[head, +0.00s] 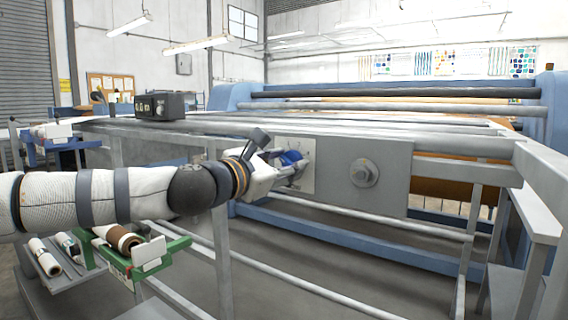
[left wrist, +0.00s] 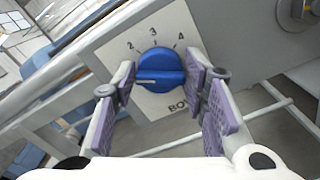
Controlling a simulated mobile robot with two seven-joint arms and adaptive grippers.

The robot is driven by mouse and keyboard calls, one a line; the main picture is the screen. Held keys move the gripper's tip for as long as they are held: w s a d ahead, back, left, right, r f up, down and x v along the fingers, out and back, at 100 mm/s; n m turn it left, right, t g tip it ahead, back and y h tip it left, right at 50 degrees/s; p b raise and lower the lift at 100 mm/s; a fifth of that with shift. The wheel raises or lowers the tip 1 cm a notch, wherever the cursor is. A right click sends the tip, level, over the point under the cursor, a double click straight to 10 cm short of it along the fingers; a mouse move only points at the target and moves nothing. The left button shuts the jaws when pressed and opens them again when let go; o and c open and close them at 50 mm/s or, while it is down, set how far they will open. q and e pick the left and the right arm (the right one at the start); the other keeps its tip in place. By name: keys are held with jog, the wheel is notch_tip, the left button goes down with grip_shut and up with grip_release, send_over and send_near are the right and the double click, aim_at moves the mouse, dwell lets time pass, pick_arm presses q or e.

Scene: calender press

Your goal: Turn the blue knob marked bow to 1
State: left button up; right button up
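The blue knob (left wrist: 160,66) sits on a pale dial plate (left wrist: 152,104) with the numbers 2, 3 and 4 showing. Part of the word BOW shows below it; its end is hidden by a finger. The knob's white pointer line lies toward the left, below the 2; the dial there is covered by a finger. My left gripper (left wrist: 160,82) is open, with one finger on each side of the knob, close to its edges; I cannot tell whether they touch it. In the head view the knob (head: 290,158) is partly behind the left gripper (head: 286,172). My right gripper is not in view.
A round grey fitting (head: 363,173) is on the grey panel right of the dial. Rails (head: 340,228) run below. A black display box (head: 160,106) stands on the frame at left. A green tray (head: 160,250) with rolls is below my left arm.

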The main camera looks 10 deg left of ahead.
pick_arm(q)
jog(key=shift+o, duration=1.4)
jog(key=v, duration=1.2)
jog(key=shift+f, duration=0.1)
